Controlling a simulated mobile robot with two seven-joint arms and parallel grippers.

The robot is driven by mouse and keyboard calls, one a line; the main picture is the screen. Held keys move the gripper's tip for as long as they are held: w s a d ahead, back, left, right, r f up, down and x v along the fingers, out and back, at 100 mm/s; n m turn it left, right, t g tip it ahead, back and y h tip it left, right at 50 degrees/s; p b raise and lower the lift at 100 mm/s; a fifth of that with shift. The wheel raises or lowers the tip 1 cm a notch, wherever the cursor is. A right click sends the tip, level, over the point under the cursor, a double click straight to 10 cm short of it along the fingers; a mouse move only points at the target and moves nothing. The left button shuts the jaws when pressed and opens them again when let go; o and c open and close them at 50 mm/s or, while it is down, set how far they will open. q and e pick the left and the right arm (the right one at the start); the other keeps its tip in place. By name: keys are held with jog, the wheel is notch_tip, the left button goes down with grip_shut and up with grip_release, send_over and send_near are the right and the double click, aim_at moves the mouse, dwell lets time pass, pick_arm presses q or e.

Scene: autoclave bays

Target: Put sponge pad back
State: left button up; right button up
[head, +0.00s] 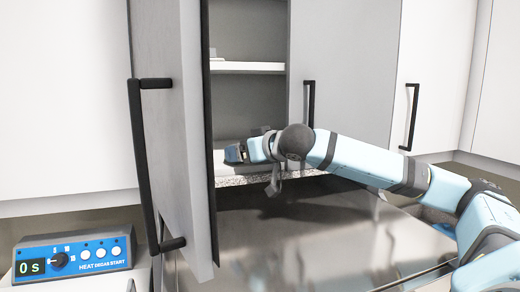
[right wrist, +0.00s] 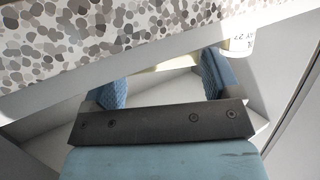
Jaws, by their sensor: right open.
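My right gripper (head: 238,154) reaches in from the right to the opening of the grey cabinet, just above a speckled ledge. In the right wrist view the right gripper (right wrist: 168,85) is open, its two blue pads apart with nothing clamped between them. A pale yellowish strip (right wrist: 165,62) shows just beyond the fingertips, partly hidden by the speckled surface; I cannot tell for sure that it is the sponge pad. No sponge pad can be made out in the head view. My left gripper is not in view.
The cabinet door (head: 170,110) stands open left of my right gripper. A shelf (head: 247,67) is above it. A steel surface (head: 310,235) lies below. A labelled white container (right wrist: 241,38) is near the right fingertip. A blue control box (head: 75,257) reads 0 s.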

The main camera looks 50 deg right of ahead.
jog(key=shift+s, duration=0.5)
jog(key=b+v, duration=0.4)
jog(key=v, duration=0.7)
jog(key=shift+a, duration=0.15)
